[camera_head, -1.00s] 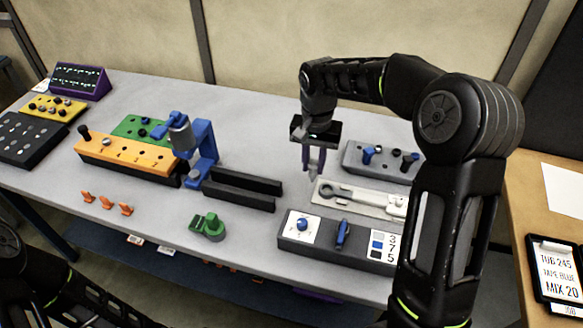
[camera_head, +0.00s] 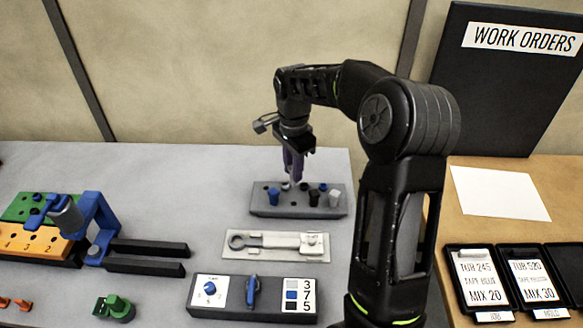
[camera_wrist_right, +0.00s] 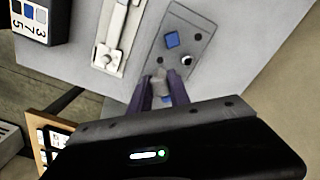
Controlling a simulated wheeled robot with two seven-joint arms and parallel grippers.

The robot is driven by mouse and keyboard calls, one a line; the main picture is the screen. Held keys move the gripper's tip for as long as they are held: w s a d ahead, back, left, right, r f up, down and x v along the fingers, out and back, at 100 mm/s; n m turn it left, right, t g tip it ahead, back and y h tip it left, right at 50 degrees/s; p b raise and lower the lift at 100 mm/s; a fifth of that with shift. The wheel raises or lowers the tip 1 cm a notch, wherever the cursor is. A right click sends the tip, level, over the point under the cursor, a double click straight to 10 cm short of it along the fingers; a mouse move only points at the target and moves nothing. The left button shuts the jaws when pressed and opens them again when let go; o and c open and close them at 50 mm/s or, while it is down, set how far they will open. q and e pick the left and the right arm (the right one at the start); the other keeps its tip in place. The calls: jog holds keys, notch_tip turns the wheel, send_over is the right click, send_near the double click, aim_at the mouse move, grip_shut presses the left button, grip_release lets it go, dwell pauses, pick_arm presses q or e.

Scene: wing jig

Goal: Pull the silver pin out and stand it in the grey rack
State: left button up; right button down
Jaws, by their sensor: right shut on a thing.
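The grey rack (camera_head: 262,211) stands at the back right of the table, with several blue, black and pale pegs or holes along its top. My right gripper (camera_head: 292,172) is above the rack's middle, pointing down. It is shut on the silver pin, which shows as a small grey piece (camera_wrist_right: 160,86) between the purple fingers in the right wrist view. The rack (camera_wrist_right: 178,22) lies just beyond the fingertips there. The pin's lower end is hard to make out, so I cannot tell whether it touches the rack. My left gripper is out of view.
A pale plate with a wrench-shaped piece (camera_head: 270,242) lies in front of the rack. Nearer is a grey box with a blue knob and lever (camera_head: 252,292). At left stand a blue clamp (camera_head: 97,225) and black rails (camera_head: 145,265). Bare table lies left of the rack.

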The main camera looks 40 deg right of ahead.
aim_at(293, 186)
jog(key=shift+f, duration=0.1)
jog(key=shift+f, duration=0.75)
notch_tip(293, 186, down, 3)
jog(key=shift+b, duration=0.75)
jog(key=shift+f+b, duration=0.55)
jog(key=shift+f, duration=0.35)
jog(key=shift+f, duration=0.1)
